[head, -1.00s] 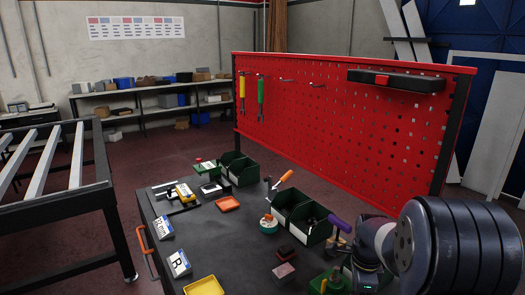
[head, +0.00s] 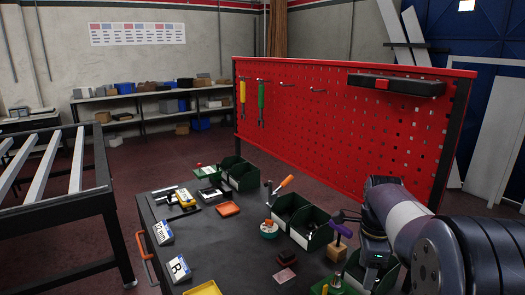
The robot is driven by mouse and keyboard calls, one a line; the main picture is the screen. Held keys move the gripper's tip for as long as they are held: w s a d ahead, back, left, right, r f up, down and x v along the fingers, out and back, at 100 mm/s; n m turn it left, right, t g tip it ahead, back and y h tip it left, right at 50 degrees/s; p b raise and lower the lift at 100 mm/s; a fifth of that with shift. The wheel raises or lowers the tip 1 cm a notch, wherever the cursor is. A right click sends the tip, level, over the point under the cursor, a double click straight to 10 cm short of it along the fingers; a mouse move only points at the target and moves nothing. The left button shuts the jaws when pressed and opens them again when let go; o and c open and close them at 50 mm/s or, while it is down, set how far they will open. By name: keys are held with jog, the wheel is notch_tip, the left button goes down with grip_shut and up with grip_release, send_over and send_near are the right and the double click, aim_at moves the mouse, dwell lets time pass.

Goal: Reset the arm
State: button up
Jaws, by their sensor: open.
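My arm comes in from the lower right, with its large dark joint closest to the camera and its wrist bent down near the red pegboard (head: 330,130). Two thin dark prongs to the left of the wrist appear to be the fingers of my gripper (head: 346,215). They look apart and empty, above the right part of the dark worktable (head: 210,247). The rest of the gripper is hidden or too small to make out.
A black bar (head: 397,83) hangs on the pegboard.

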notch_tip(320, 180, down, 10)
jog(key=shift+f+p, duration=0.1)
jog(key=shift+p, duration=0.25)
jog(key=shift+f, duration=0.3)
jog(key=n, duration=0.6)
jog(key=shift+n, duration=0.4)
jog(key=n+p, duration=0.1)
jog(key=n, duration=0.6)
notch_tip(320, 180, up, 9)
jog(key=shift+f+b, duration=0.15)
jog(key=shift+b, duration=0.25)
jog(key=shift+s, duration=0.1)
